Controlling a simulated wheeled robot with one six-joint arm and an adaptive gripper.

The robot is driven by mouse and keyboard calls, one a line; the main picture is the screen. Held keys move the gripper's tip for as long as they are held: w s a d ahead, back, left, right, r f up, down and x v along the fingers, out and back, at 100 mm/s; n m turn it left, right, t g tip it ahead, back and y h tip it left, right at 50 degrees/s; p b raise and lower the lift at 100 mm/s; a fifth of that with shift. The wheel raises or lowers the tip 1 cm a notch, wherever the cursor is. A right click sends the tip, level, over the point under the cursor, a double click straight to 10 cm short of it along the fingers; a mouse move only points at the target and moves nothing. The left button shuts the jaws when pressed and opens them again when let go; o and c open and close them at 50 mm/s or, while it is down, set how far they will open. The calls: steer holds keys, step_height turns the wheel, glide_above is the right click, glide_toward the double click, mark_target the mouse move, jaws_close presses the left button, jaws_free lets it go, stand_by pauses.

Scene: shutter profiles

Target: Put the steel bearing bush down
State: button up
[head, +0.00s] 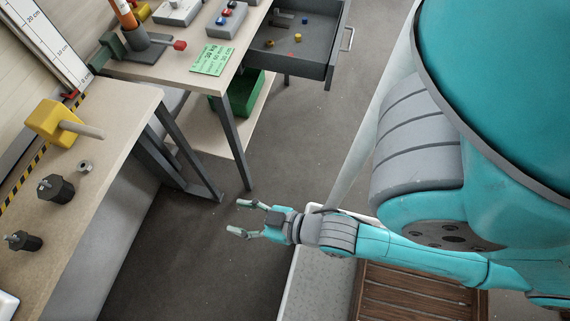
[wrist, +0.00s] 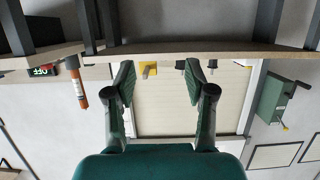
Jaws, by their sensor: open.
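A small grey metal ring-like part, seemingly the steel bearing bush (head: 85,166), stands on the left bench (head: 117,135) in the head view. It is between the yellow block with a rod and a dark knobbed part. My gripper (head: 237,217) is open and empty, out over the floor to the right of the bench and well apart from the bush. In the wrist view the two fingers of my gripper (wrist: 159,78) are spread with nothing between them. I cannot make out the bush in the wrist view.
The yellow block (head: 50,121) and two dark knobbed parts (head: 56,188) stand on the bench. A second table carries a green card (head: 213,59) and has an open grey drawer (head: 292,62). A green bin (head: 243,94) sits on its lower shelf. Table legs stand near my gripper.

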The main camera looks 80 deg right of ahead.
steer(key=v, duration=1.1)
steer(key=shift+s, duration=0.15)
steer(key=shift+o, duration=0.5)
steer(key=shift+s+r, duration=0.2)
steer(key=shift+s, duration=0.25)
